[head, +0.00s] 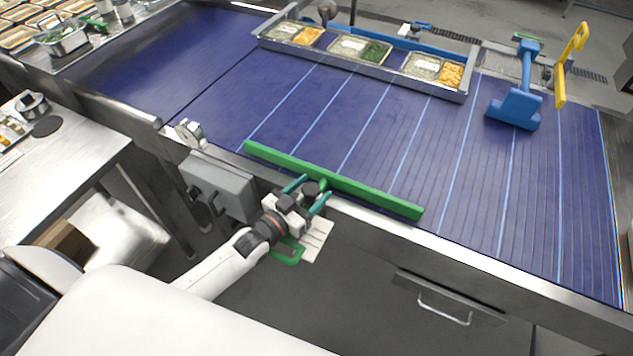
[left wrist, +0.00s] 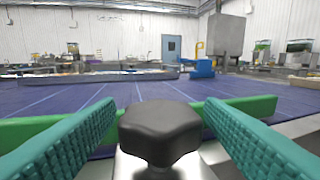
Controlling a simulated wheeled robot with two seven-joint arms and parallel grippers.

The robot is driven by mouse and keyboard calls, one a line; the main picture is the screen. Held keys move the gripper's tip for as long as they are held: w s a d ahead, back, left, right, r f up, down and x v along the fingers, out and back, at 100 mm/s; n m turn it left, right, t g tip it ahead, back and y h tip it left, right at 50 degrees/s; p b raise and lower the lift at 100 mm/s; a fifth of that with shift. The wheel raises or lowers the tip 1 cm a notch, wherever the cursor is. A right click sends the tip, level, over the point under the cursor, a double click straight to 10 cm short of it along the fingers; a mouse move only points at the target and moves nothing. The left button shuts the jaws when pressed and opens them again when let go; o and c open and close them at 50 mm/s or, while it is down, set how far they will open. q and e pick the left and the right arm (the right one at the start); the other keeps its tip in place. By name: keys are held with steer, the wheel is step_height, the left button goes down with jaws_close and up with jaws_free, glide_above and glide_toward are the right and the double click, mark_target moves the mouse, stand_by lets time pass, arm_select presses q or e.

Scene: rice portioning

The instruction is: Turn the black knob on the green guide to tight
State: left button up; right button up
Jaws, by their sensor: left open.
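The green guide (head: 375,194) is a long bar lying along the near edge of the blue conveyor; it also shows in the left wrist view (left wrist: 252,105). The black knob (left wrist: 160,130) has a faceted top and sits just in front of the guide. In the head view the knob (head: 312,188) shows between my fingers. My left gripper (head: 308,191) is open, with its teal fingers on either side of the knob. The knob's underside is hidden. My right gripper is not in view.
The blue conveyor (head: 450,165) is mostly clear beyond the guide. A metal tray rack (head: 386,74) with food pans stands along its far side, near a blue stand (head: 515,108). A grey control box (head: 218,187) is left of my gripper. A drawer handle (head: 444,311) is at lower right.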

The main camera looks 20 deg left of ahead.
arm_select(q)
steer(key=shift+x, duration=1.1)
steer(key=c, duration=1)
steer(key=shift+d+f+m+g+h+b, duration=0.1)
steer(key=shift+m+g+h+b, duration=0.65)
steer(key=shift+h, duration=0.55)
steer(key=shift+s+d+m+g+h+b, duration=0.15)
steer(key=shift+m+g+h+b, duration=0.3)
steer(key=shift+m+h, duration=0.5)
steer(key=o, duration=1)
